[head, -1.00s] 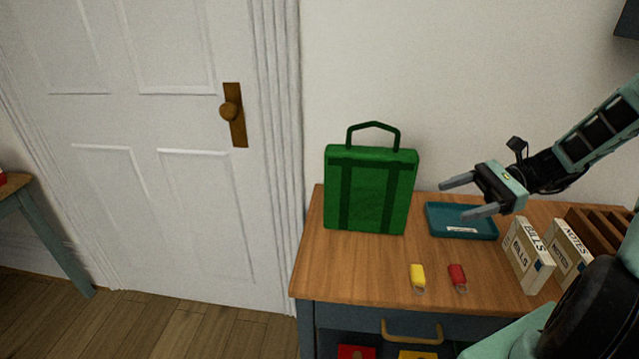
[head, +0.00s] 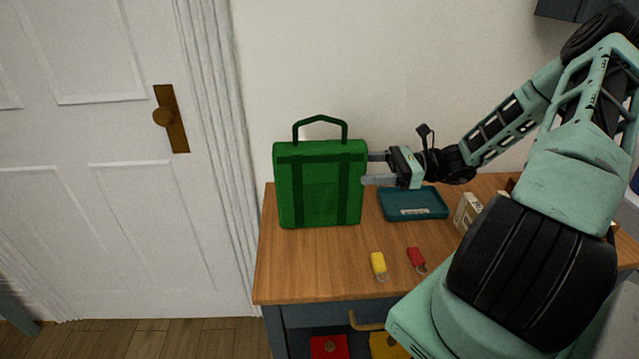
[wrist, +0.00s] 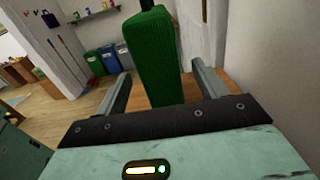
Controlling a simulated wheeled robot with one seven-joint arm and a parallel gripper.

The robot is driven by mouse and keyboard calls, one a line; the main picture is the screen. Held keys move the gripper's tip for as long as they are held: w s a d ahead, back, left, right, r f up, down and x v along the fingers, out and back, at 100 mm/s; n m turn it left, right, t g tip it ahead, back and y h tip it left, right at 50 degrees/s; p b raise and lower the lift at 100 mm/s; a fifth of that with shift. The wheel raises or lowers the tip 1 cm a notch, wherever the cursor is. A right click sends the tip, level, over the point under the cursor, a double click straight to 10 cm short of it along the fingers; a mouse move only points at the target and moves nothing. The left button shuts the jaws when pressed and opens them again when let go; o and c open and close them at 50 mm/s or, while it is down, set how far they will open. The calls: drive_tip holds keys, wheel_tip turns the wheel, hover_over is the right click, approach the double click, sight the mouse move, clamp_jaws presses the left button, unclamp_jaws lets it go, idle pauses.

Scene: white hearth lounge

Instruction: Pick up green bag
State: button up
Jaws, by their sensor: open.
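The green bag (head: 320,185) stands upright on the left part of the wooden table, its loop handle raised above it. My gripper (head: 372,168) is open at the bag's right side, its fingers pointing left at the bag's upper half. In the wrist view the bag (wrist: 155,55) shows narrow side on, between the two open fingers of my gripper (wrist: 162,85). The fingers stand apart from the bag's faces there. I cannot tell how far the fingertips reach along the bag.
The wooden table (head: 300,270) carries a teal tray (head: 413,204) below my gripper, a yellow tag (head: 378,266), a red tag (head: 416,260) and a partly hidden box (head: 467,212). The wall is close behind. A white door (head: 110,220) is left.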

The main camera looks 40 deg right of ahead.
sight(341, 169)
drive_tip(key=shift+p+x, duration=0.55)
drive_tip(key=shift+x, duration=2.8)
drive_tip(key=c, duration=1.1)
